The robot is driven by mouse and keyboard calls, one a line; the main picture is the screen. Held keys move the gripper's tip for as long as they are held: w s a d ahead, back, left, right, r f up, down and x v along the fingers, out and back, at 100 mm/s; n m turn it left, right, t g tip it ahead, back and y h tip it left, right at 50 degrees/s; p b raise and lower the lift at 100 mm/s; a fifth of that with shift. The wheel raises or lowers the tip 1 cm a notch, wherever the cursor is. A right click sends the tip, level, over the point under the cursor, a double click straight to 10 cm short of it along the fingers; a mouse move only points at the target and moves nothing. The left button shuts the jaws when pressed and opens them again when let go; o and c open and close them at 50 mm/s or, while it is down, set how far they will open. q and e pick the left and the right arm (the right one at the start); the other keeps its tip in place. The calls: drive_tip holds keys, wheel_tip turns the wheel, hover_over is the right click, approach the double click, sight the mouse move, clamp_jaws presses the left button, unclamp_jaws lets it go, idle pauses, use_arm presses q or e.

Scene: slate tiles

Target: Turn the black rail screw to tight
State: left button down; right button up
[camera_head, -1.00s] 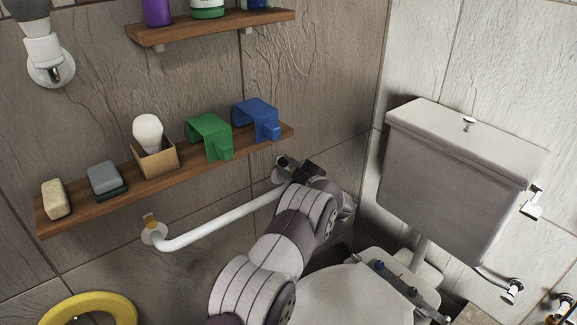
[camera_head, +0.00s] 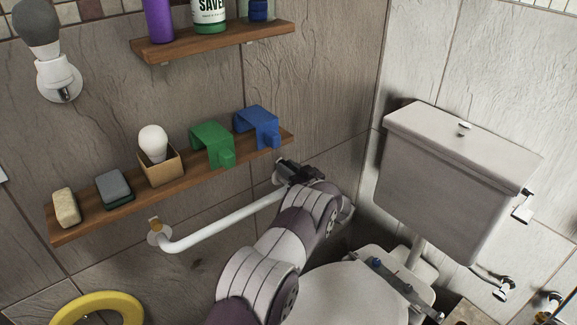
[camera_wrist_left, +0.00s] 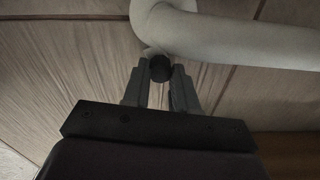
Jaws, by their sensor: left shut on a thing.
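The black rail screw (camera_wrist_left: 160,68) shows in the left wrist view as a dark round knob between the fingertips of my left gripper (camera_wrist_left: 160,84). The gripper is shut on it, with one finger on each side. In the head view my left gripper (camera_head: 287,170) is at the right end of the white rail (camera_head: 222,221), against the wall, and the screw there is hidden. The rail also shows in the left wrist view (camera_wrist_left: 235,42), just above the screw. A brass-coloured screw (camera_head: 154,224) sits at the rail's left end. My right gripper is not in view.
A wooden shelf (camera_head: 100,224) above the rail holds a sponge, soap, a boxed bulb (camera_head: 153,143), a green holder (camera_head: 212,143) and a blue holder (camera_head: 258,125). The toilet (camera_head: 445,180) stands to the right. A yellow ring (camera_head: 98,306) is lower left.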

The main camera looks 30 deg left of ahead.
use_arm(q)
drive_tip(key=m+p, duration=0.1)
drive_tip(key=m, duration=0.4)
drive_tip(key=shift+f, duration=0.1)
idle(0.5)
drive_tip(key=c, duration=1.2)
unclamp_jaws()
drive_tip(key=shift+o, duration=0.2)
drive_tip(key=v, duration=1.2)
drive_tip(key=shift+d+p, duration=0.35)
drive_tip(key=shift+s, duration=0.15)
